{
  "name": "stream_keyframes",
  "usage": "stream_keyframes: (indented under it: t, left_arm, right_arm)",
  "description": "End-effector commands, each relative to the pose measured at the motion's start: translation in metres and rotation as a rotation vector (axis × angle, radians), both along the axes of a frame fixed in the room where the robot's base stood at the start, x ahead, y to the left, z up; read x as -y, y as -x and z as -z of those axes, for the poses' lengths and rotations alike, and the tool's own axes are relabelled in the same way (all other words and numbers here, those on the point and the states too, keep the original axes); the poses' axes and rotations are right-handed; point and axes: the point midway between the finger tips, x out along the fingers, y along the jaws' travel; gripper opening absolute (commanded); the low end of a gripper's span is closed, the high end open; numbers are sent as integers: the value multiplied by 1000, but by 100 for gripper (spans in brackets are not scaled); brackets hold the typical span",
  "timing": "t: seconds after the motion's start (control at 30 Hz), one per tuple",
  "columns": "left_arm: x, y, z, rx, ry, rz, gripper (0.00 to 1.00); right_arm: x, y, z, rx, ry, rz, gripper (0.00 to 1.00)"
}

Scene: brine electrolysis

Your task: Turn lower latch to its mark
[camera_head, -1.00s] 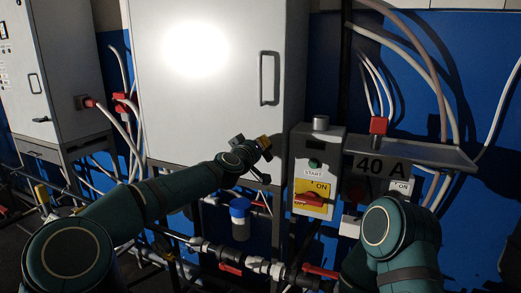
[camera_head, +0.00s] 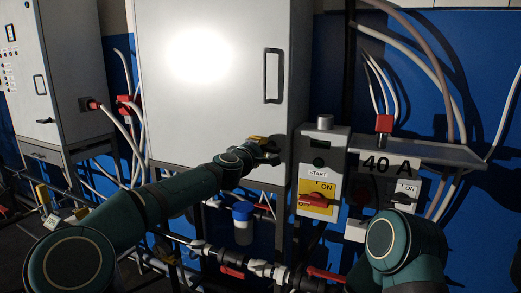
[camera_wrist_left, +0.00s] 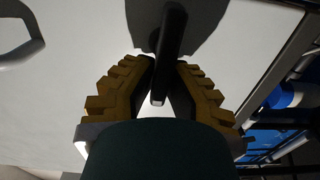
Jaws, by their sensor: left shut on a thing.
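The lower latch (camera_wrist_left: 170,45) is a dark handle on the pale cabinet door, seen in the left wrist view. It reaches down between the two ridged yellow finger pads. My left gripper (camera_wrist_left: 163,75) is shut on it. In the head view my left gripper (camera_head: 266,146) is at the lower right part of the big white cabinet door (camera_head: 215,110), below the long upright door handle (camera_head: 272,76). The gripper covers the latch there. I cannot make out the latch's mark. My right arm shows at the lower right, but its gripper does not show.
Right of the cabinet stands a grey START box (camera_head: 319,160) with a red and yellow switch. Beside it is a panel marked 40 A (camera_head: 388,166). Pipes with red valve handles (camera_head: 326,274) run below. A blue-capped bottle (camera_head: 242,225) is under the cabinet.

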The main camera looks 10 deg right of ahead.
Motion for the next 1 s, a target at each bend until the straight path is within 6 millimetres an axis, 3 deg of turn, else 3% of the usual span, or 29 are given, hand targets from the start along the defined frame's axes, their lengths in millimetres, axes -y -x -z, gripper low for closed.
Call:
stream_keyframes:
  t: [0.73,0.77,0.83,1.0]
  left_arm:
    - [0,0,0,-46,74,-1,0]
    - [0,0,0,-46,74,-1,22]
    - [0,0,0,-46,74,0,44]
    - [0,0,1,-47,72,0,44]
  right_arm:
    - [0,-1,3,2,0,1,0]
    - [0,-1,3,2,0,1,0]
    - [0,-1,3,2,0,1,0]
    - [0,-1,3,2,0,1,0]
